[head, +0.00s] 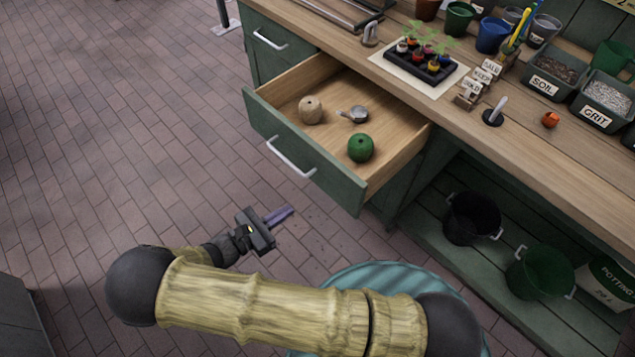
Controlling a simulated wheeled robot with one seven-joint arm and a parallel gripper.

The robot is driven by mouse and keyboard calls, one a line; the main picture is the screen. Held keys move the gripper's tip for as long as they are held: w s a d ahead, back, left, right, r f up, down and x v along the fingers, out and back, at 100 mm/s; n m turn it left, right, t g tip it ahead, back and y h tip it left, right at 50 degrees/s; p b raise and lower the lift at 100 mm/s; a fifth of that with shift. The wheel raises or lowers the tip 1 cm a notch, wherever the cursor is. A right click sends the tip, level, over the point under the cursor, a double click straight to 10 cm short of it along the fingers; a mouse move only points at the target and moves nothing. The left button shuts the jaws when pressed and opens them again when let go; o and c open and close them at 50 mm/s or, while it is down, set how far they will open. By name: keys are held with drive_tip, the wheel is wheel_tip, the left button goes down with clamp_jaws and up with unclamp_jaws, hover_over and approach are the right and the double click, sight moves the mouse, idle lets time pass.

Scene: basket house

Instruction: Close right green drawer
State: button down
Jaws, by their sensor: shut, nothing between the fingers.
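The right green drawer (300,168) is pulled out from the workbench in the head view. Its green front has a pale bar handle (291,157). Inside it lie a beige ball-like item (311,110), a small metal item with a handle (354,114) and a green round item (361,148). My gripper (281,215) is shut and empty. It is in front of the drawer front in the picture, below the handle, and appears apart from it. My arm crosses the lower part of the view.
A shut green drawer (267,47) is to the left of the open one. The wooden worktop (520,133) carries a seedling tray (427,66), pots and bins. A black bucket (472,217) and a green bucket (541,271) stand on the lower shelf. The brick floor at left is clear.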

drive_tip(key=shift+s+a+f+n+t+y, duration=0.1)
drive_tip(key=shift+a+f+n+t+y, duration=0.1)
drive_tip(key=shift+a+n+t, duration=0.25)
drive_tip(key=shift+s+a+f+n+t+y, duration=0.15)
drive_tip(key=shift+a+n+t, duration=0.2)
drive_tip(key=shift+a+t, duration=0.2)
drive_tip(key=shift+w+d, duration=0.15)
drive_tip(key=shift+d, duration=0.05)
drive_tip(key=p, duration=0.2)
approach(324, 177)
drive_tip(key=x, duration=0.7)
